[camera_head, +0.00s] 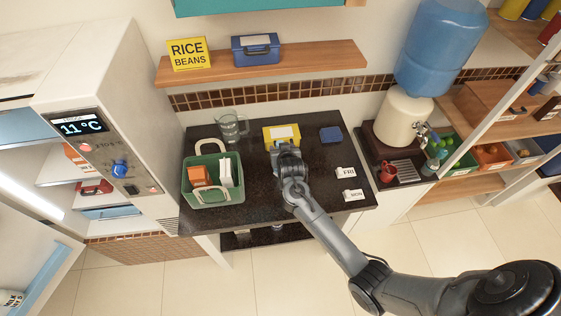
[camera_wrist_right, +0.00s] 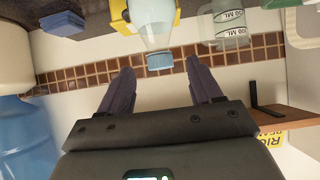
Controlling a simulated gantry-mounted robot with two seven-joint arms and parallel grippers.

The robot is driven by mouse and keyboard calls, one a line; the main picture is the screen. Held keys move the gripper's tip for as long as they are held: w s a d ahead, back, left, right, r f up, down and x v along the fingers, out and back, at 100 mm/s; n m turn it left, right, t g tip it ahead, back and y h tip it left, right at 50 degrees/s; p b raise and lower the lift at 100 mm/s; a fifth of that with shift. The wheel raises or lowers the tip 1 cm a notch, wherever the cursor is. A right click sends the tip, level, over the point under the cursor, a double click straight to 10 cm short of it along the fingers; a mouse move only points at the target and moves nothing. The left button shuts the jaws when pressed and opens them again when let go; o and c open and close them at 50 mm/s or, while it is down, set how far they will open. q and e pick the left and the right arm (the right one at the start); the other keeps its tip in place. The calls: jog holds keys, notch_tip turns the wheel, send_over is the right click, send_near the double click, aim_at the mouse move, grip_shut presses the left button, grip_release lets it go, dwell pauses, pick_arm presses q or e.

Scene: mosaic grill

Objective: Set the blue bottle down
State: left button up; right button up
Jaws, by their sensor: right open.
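The blue bottle (camera_wrist_right: 155,25), pale and clear with a blue cap, shows in the right wrist view just beyond my fingertips. The right gripper is open, with a wide gap and no finger touching the bottle in the wrist view (camera_wrist_right: 159,72). It is over the dark counter (camera_head: 262,200). My left gripper is out of view.
A green basket (camera_head: 213,204) with boxes stands left on the counter, with a clear measuring jug (camera_head: 231,126) behind it. A shelf (camera_head: 262,62) hangs above.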

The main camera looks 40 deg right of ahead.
jog(key=shift+r+p+x, duration=0.2)
jog(key=shift+p+x, duration=0.2)
jog(key=shift+x, duration=2.15)
jog(key=shift+w+d, duration=0.1)
jog(key=shift+w, duration=0.05)
grip_shut()
jog(key=shift+r, duration=0.1)
